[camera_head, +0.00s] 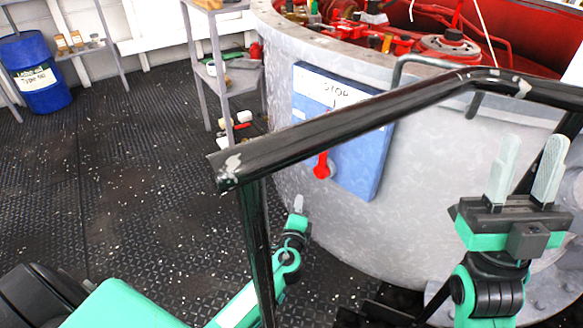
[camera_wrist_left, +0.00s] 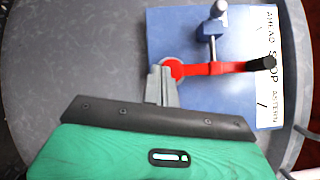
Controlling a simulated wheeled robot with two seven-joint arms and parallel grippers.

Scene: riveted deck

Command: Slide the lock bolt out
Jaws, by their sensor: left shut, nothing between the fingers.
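A blue panel (camera_head: 352,170) with a white label reading STOP is on the side of the grey round housing. A red lever (camera_head: 322,166) shows on it below the black rail. In the left wrist view the red lever (camera_wrist_left: 215,69) runs across the panel to a black knob. A grey-blue bolt-like piece (camera_wrist_left: 212,28), probably the lock bolt, stands beside and against the lever; I cannot make it out in the head view. My left gripper (camera_head: 298,202) is shut and empty, below and left of the panel; its fingertips (camera_wrist_left: 160,70) appear near the lever's pivot. My right gripper (camera_head: 531,140) is open and empty.
A black rail (camera_head: 370,108) crosses in front of the panel, with a post near my left arm. A grey shelf (camera_head: 222,60) and a blue drum (camera_head: 42,75) stand at the back left. Red machinery (camera_head: 445,47) sits inside the housing. The deck at left is mostly clear.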

